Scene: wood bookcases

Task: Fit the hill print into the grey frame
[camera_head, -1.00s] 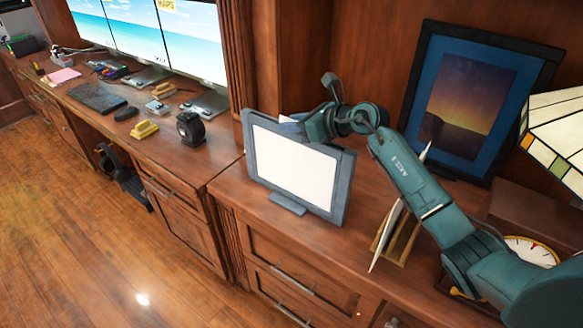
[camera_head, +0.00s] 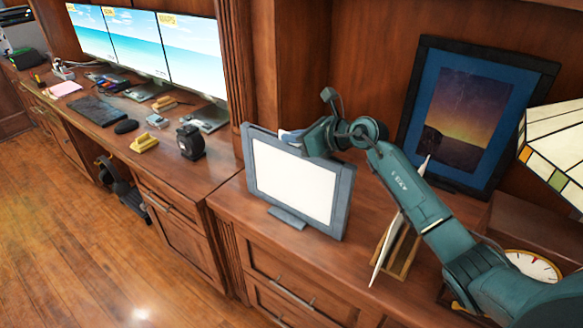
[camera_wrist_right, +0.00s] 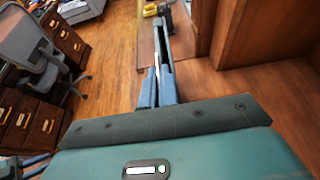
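The grey frame (camera_head: 349,190) stands upright on the low cabinet, a blank white panel showing in its opening. My right gripper (camera_head: 300,139) is at its top edge, reaching in from the right. A small pale and blue sliver, which I take as the hill print (camera_head: 288,135), shows at its fingertips behind the frame's top. The rest is hidden, so its picture cannot be read. In the wrist view the right gripper's fingers (camera_wrist_right: 157,91) are close together on a thin edge-on sheet, beside the frame's narrow edge. My left gripper is not in view.
A rack (camera_head: 398,250) holding pale upright panels stands right of the frame, under my right arm. Behind is a dark-framed dusk picture (camera_head: 468,110). A stained-glass lamp (camera_head: 550,145) and a dial (camera_head: 533,266) are at right.

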